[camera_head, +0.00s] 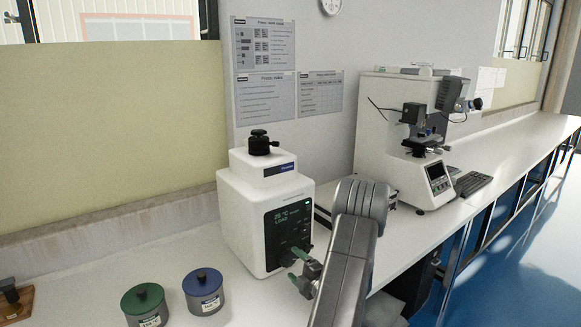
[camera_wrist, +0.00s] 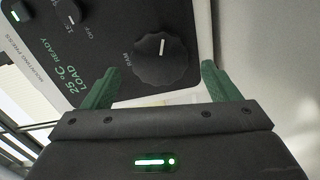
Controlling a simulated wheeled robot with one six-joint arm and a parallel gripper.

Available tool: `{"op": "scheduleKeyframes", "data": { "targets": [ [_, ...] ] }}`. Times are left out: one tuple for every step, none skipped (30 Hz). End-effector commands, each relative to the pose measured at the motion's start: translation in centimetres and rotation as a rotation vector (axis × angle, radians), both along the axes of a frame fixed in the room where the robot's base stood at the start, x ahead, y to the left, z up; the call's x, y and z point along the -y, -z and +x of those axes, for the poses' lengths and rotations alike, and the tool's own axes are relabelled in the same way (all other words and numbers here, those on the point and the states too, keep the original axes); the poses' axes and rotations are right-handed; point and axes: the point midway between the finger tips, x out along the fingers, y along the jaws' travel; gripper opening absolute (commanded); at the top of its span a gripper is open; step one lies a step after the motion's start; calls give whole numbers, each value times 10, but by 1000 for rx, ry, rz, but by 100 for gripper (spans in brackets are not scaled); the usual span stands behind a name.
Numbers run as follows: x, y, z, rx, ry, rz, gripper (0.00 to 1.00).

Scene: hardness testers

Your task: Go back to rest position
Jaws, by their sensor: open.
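My gripper (camera_head: 300,270) is in front of the control panel of the white mounting press (camera_head: 240,215). Its green fingers are apart with nothing between them. In the wrist view my gripper (camera_wrist: 158,85) is open, with its fingertips close to the black RAM knob (camera_wrist: 162,60) on the panel. The knob shows between and just beyond the fingertips; I cannot tell whether they touch it. The panel display reads 25 °C, LOAD and READY. My grey arm reaches in from the lower right and covers part of the bench right of the press.
A green-lidded jar (camera_head: 146,308) and a blue-lidded jar (camera_head: 204,293) stand left of the press. A white hardness tester (camera_head: 385,135) and a black keyboard (camera_head: 472,184) are to the right on the white bench (camera_head: 510,150). A wooden block (camera_head: 14,305) lies at the far left.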

Motion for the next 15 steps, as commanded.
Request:
{"op": "scheduleKeyframes", "data": {
  "targets": [
    [-7, -1, 7, 0, -3, -1, 82],
    [-10, -1, 11, 0, -3, -1, 82],
    [-13, -1, 16, 1, -2, -1, 82],
    [-15, -1, 19, 1, -2, -1, 82],
    [-17, -1, 22, 1, -2, -1, 82],
    [-20, 0, 25, 0, -2, -1, 82],
    [-21, 0, 28, 0, -2, -1, 82],
    [-22, 0, 29, 0, -1, -1, 82],
    [-23, -1, 32, 1, -1, -1, 82],
    [-24, -1, 33, 1, -1, -2, 82],
    [-23, 0, 32, 5, 0, -7, 82],
    [-23, 0, 32, 8, 0, -11, 82],
    [-23, 0, 32, 10, 0, -14, 82],
    [-23, 0, 32, 11, 0, -15, 82],
    [-23, 0, 32, 12, 0, -16, 82]
  ]
}}
